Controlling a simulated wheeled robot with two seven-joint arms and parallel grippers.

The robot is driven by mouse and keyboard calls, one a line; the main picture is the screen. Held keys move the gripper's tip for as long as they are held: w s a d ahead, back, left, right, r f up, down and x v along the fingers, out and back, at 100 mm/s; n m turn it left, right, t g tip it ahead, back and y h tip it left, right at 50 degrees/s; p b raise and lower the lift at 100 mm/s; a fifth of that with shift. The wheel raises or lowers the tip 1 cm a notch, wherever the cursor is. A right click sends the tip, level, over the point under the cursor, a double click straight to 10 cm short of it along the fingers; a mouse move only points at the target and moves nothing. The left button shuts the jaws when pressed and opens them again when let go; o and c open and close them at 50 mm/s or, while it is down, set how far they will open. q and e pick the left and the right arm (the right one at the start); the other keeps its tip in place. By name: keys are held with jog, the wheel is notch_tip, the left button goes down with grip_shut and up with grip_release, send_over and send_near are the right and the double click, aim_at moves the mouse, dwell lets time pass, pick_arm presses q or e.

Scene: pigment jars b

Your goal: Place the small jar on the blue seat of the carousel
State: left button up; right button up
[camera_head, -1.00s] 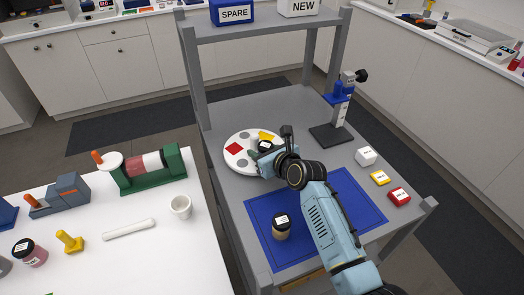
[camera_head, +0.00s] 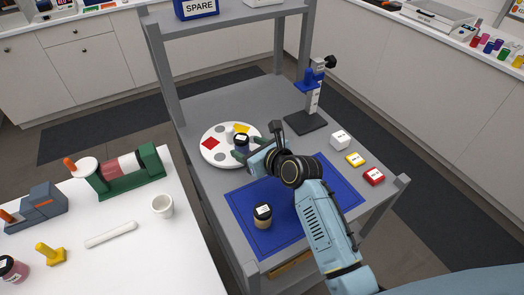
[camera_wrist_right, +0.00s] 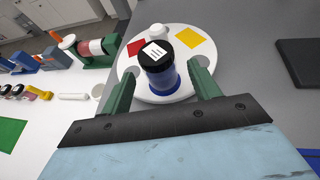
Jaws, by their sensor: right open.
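A jar with a black lid, a white label and blue contents (camera_wrist_right: 161,68) stands upright on the white round carousel (camera_wrist_right: 178,33). It also shows in the head view (camera_head: 241,142). The carousel (camera_head: 217,160) has a red seat (camera_head: 210,143) and a yellow seat (camera_head: 242,129); no blue seat shows, and the spot under the jar is hidden. My right gripper (camera_head: 249,150) is open at the carousel's near right side. In the wrist view its green fingers (camera_wrist_right: 164,82) are apart, one on each side of the jar, with gaps visible. My left gripper is out of view.
A tan jar with a black lid (camera_head: 263,217) stands on the blue mat (camera_head: 242,200). A stand with a blue clamp (camera_head: 312,100) is behind right. White, yellow and red blocks (camera_head: 374,176) lie at right.

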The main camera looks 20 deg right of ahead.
jog(key=v, duration=0.6)
